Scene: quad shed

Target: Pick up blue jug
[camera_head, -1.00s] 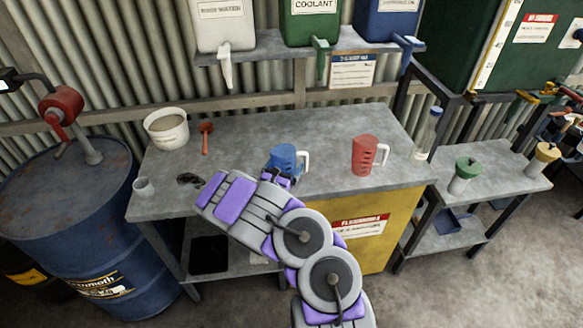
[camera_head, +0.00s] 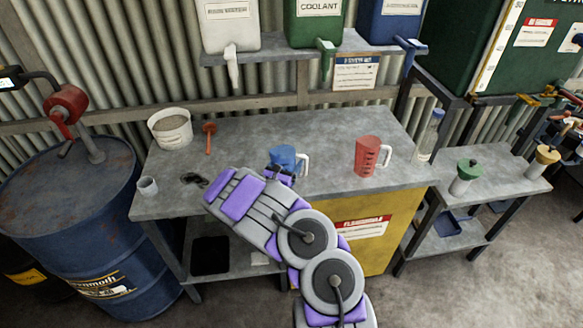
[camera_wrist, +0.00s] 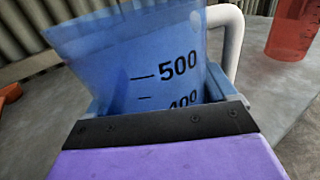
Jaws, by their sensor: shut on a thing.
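The blue jug (camera_head: 284,155) is at the front middle of the metal workbench (camera_head: 240,140), with its white handle to the right. My gripper (camera_head: 281,172) is at the jug's near side, shut on it; my arm hides the jug's lower part. In the wrist view the jug (camera_wrist: 150,65) fills the middle, with black marks at 500 and 400, close above the gripper's dark edge (camera_wrist: 165,125). I cannot tell whether the jug's base touches the bench.
A red jug (camera_head: 367,157) stands to the right, with a clear bottle (camera_head: 430,135) beyond it.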

